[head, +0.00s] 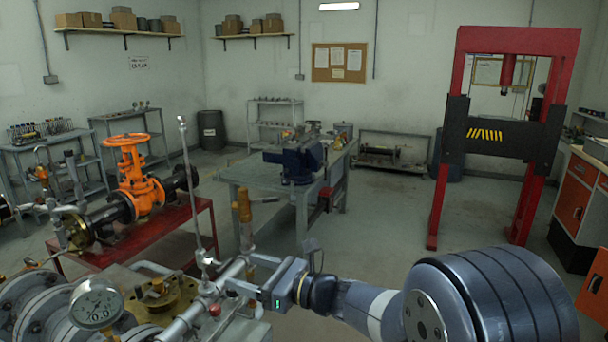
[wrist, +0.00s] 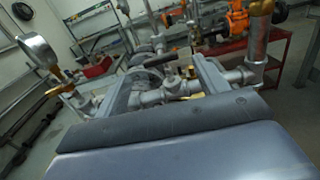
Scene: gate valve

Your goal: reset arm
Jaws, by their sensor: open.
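My gripper (head: 240,273) is at the end of my arm, which reaches in from the lower right in the head view. Its jaws are apart, beside a grey pipe (head: 205,300) on the near bench. In the wrist view my gripper (wrist: 165,80) shows two grey fingers, with a grey pipe fitting (wrist: 165,95) and a small dark lever between or just beyond them. I cannot tell whether the fingers touch the pipe. Nothing is clearly held. An orange gate valve (head: 137,175) with a handwheel stands on a red stand to the left.
A pressure gauge (head: 97,305) and flanges are close by at the lower left. A thin upright rod (head: 190,185) and a brass-coloured post (head: 244,218) rise near my gripper. A workbench (head: 235,175) with a blue vise stands behind. Floor is open before the red press (head: 440,215).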

